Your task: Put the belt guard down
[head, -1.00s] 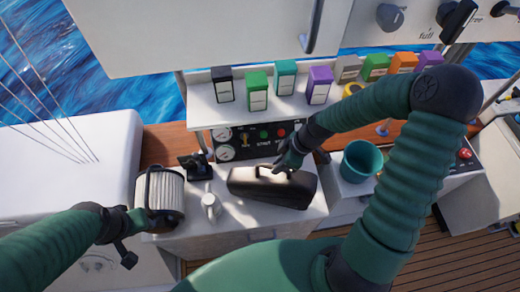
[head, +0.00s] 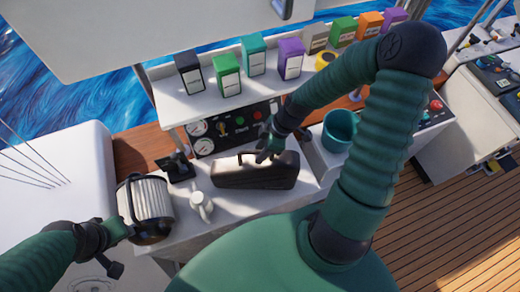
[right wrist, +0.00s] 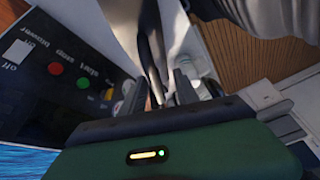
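The belt guard (head: 253,177), a long black case-like cover with a handle on top, sits upright on the white counter in the head view. My right gripper (head: 266,153) is at its handle from above. In the right wrist view my right gripper (right wrist: 162,92) has its fingers apart, with the dark handle (right wrist: 150,50) running between them and a light gap beside it. The guard's underside is hidden. My left gripper (head: 122,229) is at the lower left of a white ribbed canister with a dark handle (head: 147,203); its fingers are too small to read.
A white mug (head: 201,204) and a small black device (head: 176,167) stand left of the guard. A gauge panel (head: 235,128) is behind it, under a shelf (head: 205,103) of coloured boxes. A teal bucket (head: 340,130) stands to the right.

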